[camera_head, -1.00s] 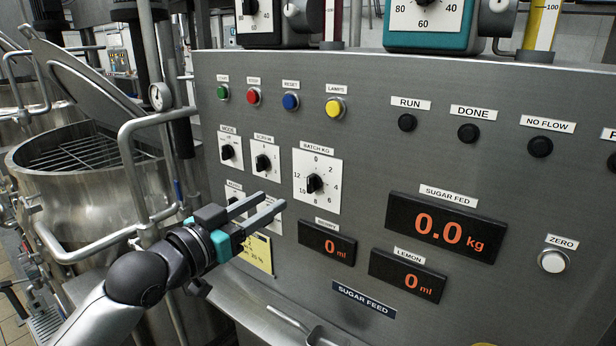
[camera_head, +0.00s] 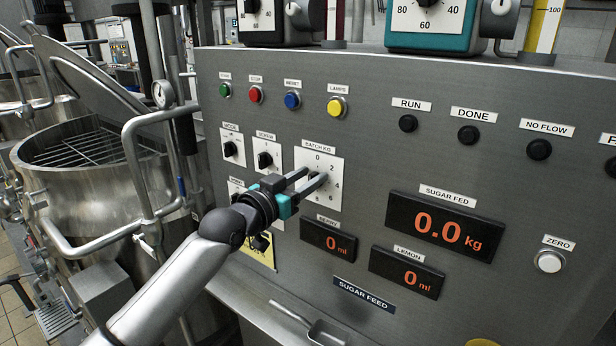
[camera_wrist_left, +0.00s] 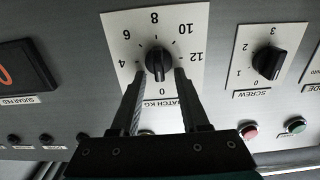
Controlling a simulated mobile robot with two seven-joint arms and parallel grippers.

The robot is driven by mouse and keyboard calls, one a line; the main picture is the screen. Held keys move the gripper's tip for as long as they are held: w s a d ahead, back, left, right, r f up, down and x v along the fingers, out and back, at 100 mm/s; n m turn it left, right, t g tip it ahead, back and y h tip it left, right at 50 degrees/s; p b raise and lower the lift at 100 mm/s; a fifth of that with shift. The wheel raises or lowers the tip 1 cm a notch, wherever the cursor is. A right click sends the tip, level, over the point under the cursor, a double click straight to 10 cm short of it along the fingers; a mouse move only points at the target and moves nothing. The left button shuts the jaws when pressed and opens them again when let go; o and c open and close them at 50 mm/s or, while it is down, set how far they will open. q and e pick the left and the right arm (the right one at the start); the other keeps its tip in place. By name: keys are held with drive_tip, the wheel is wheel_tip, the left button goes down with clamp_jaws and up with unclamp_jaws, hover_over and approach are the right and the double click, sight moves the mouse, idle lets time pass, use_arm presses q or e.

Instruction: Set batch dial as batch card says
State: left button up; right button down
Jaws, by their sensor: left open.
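The batch dial is a black knob on a white plate marked BATCH KG (camera_head: 330,199), with numbers from 0 to 12. In the left wrist view the black knob (camera_wrist_left: 158,61) lies along the line through 0; I cannot tell surely which end points. My left gripper (camera_head: 317,175) is open in front of the dial and hides part of it. In the left wrist view its fingertips (camera_wrist_left: 160,74) are on either side of the knob; contact is not clear. A yellow card (camera_head: 262,250), partly behind my left arm, is unreadable. My right gripper is out of view.
The SCREW dial (camera_head: 265,159) and MODE dial (camera_head: 230,148) are left of the batch dial. The red button (camera_head: 256,95) and other buttons are above. The sugar display (camera_head: 446,226) reads 0.0 kg. A steel scoop (camera_head: 326,333) sits below the panel.

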use_arm(q)
drive_tip(key=shift+c, duration=0.2)
clamp_jaws()
idle(0.5)
